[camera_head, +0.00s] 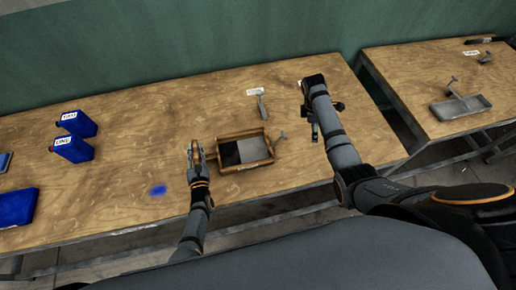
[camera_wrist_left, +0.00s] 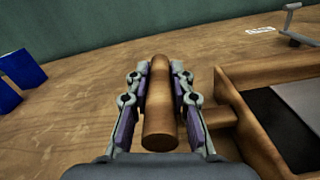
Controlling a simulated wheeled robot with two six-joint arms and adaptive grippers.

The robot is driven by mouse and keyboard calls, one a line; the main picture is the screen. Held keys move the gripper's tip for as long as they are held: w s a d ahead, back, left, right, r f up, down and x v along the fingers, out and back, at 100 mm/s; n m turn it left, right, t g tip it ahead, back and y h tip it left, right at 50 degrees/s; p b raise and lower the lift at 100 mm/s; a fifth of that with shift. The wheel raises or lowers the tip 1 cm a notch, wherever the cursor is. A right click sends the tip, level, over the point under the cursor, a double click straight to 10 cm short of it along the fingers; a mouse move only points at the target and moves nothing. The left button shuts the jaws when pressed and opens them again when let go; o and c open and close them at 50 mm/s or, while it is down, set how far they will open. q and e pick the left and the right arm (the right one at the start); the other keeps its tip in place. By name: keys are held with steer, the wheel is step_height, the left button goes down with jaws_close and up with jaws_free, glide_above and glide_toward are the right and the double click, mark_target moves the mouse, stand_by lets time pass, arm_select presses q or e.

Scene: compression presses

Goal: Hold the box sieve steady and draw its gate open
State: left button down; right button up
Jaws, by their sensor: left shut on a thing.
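The box sieve (camera_head: 272,156) is a shallow wooden tray lying on the near part of the table, with a dark area on its left and a lighter grey plate on its right. My left gripper (camera_head: 195,150) is shut on the round wooden handle (camera_wrist_left: 160,110) at the sieve's left side; the sieve's frame (camera_wrist_left: 250,140) shows on the right in the left wrist view. My right gripper (camera_head: 316,122) is above the table, right of the sieve and apart from it. Its fingers are too small and dark to read.
A metal tool (camera_head: 262,107) lies behind the sieve by a white label. A second table (camera_head: 425,75) with a grey tray (camera_head: 461,106) stands at right, across a gap.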

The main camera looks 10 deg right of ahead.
mark_target(284, 134)
steer(key=w+a+r+n+t+y, duration=0.15)
steer(key=w+a+r+n, duration=0.25)
steer(key=a+r, duration=0.55)
steer(key=shift+y, duration=0.35)
steer(key=f, duration=0.9)
steer(key=a+f, duration=0.1)
steer(key=f, duration=0.3)
steer(key=shift+s+f, duration=0.25)
steer(key=shift+f, duration=0.15)
jaws_close()
